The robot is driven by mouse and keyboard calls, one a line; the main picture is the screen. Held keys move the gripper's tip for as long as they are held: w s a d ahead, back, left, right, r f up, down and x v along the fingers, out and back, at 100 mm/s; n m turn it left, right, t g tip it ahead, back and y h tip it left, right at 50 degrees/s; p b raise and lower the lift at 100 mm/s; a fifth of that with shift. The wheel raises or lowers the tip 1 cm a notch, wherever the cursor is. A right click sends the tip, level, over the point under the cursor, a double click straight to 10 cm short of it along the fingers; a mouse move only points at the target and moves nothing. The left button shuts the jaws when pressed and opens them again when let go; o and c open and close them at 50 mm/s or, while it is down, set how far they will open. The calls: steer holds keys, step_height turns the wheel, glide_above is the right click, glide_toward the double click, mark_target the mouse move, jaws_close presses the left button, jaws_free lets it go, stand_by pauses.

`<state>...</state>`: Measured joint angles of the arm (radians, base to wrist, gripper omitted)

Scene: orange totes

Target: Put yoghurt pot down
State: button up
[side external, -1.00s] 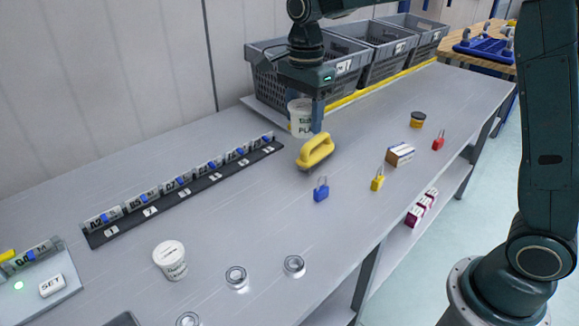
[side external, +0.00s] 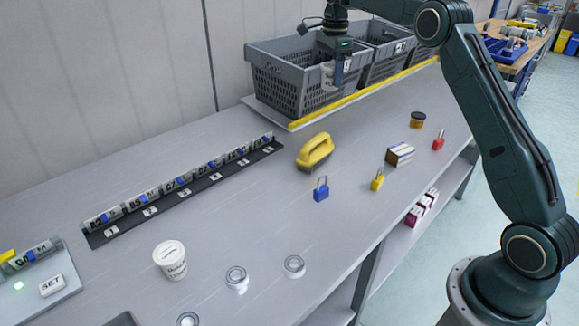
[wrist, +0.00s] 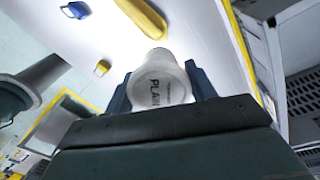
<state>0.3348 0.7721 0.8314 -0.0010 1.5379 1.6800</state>
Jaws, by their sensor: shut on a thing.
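My gripper (side external: 336,80) is shut on a white yoghurt pot (side external: 327,75) and holds it up in front of the grey crates at the back. In the wrist view the pot (wrist: 160,86) sits between the two dark fingers, and its lid end reads "PLAIN". The pot looks clear of the table, but its exact height above the yellow-edged shelf is hard to tell. A second white pot (side external: 170,262) with a printed lid stands upright on the table at the front left.
Grey crates (side external: 281,95) stand behind a yellow edge strip (side external: 345,103). A labelled rail (side external: 185,190) runs along the left.

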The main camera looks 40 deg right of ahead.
steer(key=s+d+f+m, duration=0.1)
steer(key=d, duration=0.9)
steer(key=shift+d+f+m, duration=0.15)
steer(key=shift+m, duration=0.25)
step_height(320, 180, down, 14)
steer(key=shift+f, duration=0.15)
steer(key=shift+f, duration=2.85)
steer(key=shift+f, duration=0.1)
steer(key=o, duration=1.1)
steer(key=shift+c, duration=0.2)
